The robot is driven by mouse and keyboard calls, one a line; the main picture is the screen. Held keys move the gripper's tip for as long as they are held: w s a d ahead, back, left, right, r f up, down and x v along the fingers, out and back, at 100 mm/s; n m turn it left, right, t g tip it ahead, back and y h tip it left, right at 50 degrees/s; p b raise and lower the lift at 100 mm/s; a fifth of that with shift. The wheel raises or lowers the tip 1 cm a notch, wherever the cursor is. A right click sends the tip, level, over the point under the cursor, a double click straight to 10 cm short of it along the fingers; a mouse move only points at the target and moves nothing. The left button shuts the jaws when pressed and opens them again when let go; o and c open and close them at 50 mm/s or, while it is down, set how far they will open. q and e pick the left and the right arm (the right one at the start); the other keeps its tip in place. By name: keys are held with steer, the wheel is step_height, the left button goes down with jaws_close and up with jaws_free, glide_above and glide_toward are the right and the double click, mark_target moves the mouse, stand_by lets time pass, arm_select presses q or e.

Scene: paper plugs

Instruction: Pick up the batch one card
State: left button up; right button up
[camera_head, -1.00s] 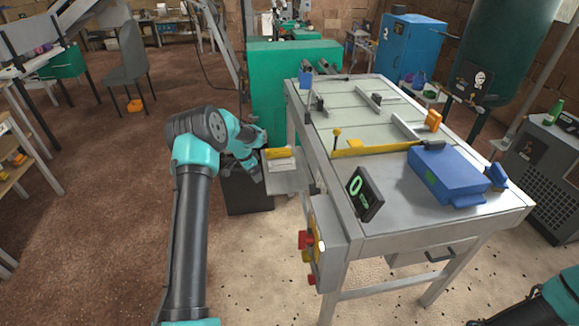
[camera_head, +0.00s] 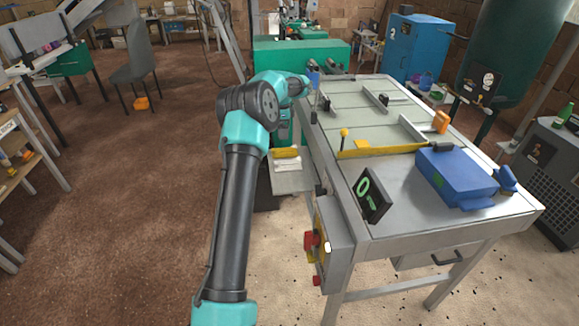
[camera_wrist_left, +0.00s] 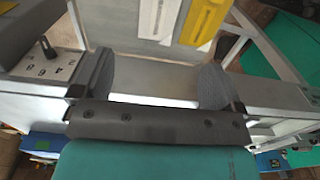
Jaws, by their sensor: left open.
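A white card (camera_wrist_left: 160,17) and a yellow card (camera_wrist_left: 203,20) lie side by side at the top of the left wrist view. In the head view, the yellow piece (camera_head: 285,152) and white piece (camera_head: 287,164) lie on a small grey shelf (camera_head: 292,185) at the table's left side. I cannot read which is the batch one card. My left gripper (camera_wrist_left: 152,80) is open and empty, its fingers apart from both cards. In the head view its fingertips are hidden behind my arm, at the table's left side. My right gripper is not in view.
A green cabinet (camera_head: 300,55) stands behind.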

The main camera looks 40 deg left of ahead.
arm_select(q)
glide_above(282, 165)
steer(key=f, duration=1.2)
steer(key=shift+d+f, duration=0.1)
steer(key=shift+d, duration=0.1)
steer(key=shift+f, duration=0.1)
steer(key=shift+a+f, duration=0.15)
steer(key=shift+f, duration=2.35)
steer(key=shift+c, duration=0.3)
steer(key=c, duration=0.7)
steer(key=shift+r, duration=0.15)
steer(key=shift+r, duration=1.6)
steer(key=s+d, duration=0.3)
steer(key=d, duration=0.1)
steer(key=s+d+r, duration=0.1)
steer(key=s+d, duration=0.6)
steer(key=d, duration=0.1)
steer(key=shift+s+r, duration=0.25)
steer(key=shift+s, duration=0.1)
